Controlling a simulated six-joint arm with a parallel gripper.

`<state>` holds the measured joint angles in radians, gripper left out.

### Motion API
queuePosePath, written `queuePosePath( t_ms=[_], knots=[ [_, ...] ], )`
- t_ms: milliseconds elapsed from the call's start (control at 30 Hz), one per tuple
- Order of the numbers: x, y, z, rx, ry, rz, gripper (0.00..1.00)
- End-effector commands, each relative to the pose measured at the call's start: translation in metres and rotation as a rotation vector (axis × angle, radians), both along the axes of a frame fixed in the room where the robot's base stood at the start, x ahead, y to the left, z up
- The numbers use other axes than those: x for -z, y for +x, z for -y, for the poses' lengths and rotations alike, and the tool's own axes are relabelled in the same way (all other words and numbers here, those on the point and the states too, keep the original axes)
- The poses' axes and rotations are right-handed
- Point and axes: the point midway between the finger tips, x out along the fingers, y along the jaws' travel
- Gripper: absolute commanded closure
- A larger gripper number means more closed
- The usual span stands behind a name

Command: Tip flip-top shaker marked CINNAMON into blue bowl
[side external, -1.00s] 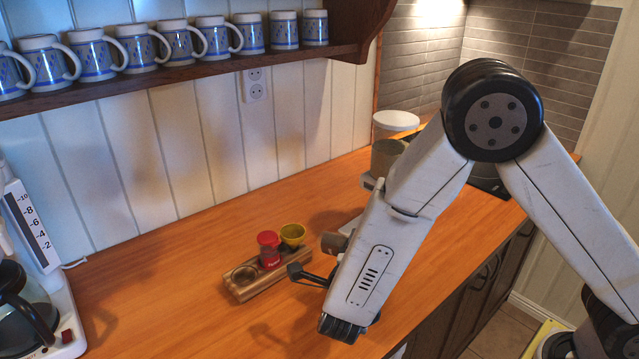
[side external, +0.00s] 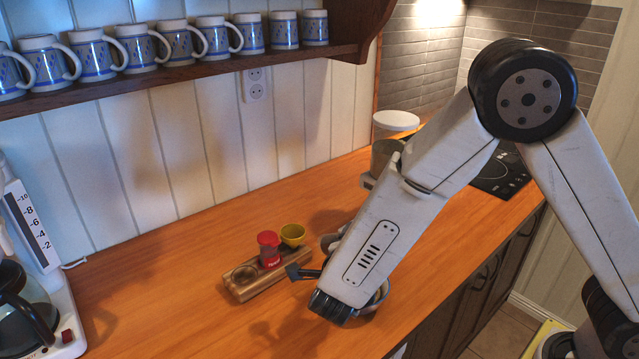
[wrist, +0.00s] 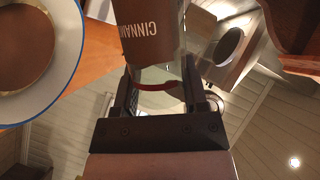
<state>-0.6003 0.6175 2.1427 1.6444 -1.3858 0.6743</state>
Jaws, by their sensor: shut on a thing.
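My gripper (wrist: 156,82) is shut on the shaker marked CINNAMON (wrist: 148,28), which has brown contents, a clear part and a red band between the fingers. Its lettering is upside down in the wrist view. A bowl with a blue rim (wrist: 72,72) and a brown interior is at the left there, apart from the shaker. In the side view the bowl (side external: 377,301) shows only as a pale edge behind my forearm. The shaker is mostly hidden there by my arm. I cannot tell whether anything falls from it.
A wooden rack (side external: 262,288) holds a red-capped shaker (side external: 269,249) and has an empty round hollow. A coffee maker (side external: 30,310) stands left, a lidded pot (side external: 385,158) at the back.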

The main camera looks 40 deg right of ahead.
Motion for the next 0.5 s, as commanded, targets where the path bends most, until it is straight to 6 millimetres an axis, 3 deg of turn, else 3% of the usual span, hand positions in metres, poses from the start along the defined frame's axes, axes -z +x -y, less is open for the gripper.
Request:
queuePosePath(
  t_ms=[500],
  knots=[
    [-0.012, 0.004, -0.001, 0.001, -0.065, -0.25, 1.0]
  ],
)
